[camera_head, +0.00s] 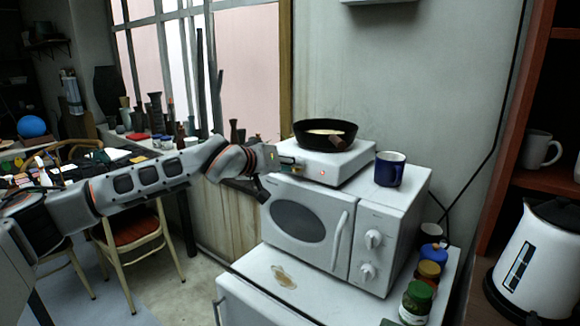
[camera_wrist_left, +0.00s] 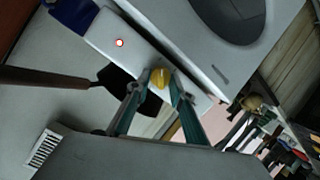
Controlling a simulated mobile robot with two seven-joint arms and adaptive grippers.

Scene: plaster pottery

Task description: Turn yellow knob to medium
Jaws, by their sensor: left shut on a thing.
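The yellow knob (camera_wrist_left: 158,77) sits on the front face of the white hot plate (camera_head: 345,164), which stands on top of the microwave. In the left wrist view it lies between the two fingertips of my left gripper (camera_wrist_left: 160,84), which is shut on it. In the head view my left gripper (camera_head: 284,165) reaches the left part of the hot plate's front and mostly hides the knob. A small red light (camera_wrist_left: 119,43) shows on the same front face. The knob's setting marks cannot be read. My right gripper is in neither view.
A black pan (camera_head: 313,141) rests on the hot plate. A blue mug (camera_head: 389,169) stands beside it on the white microwave (camera_head: 341,259). Jars (camera_head: 416,302) stand at the microwave's right, and a white kettle (camera_head: 538,265) is at the far right.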

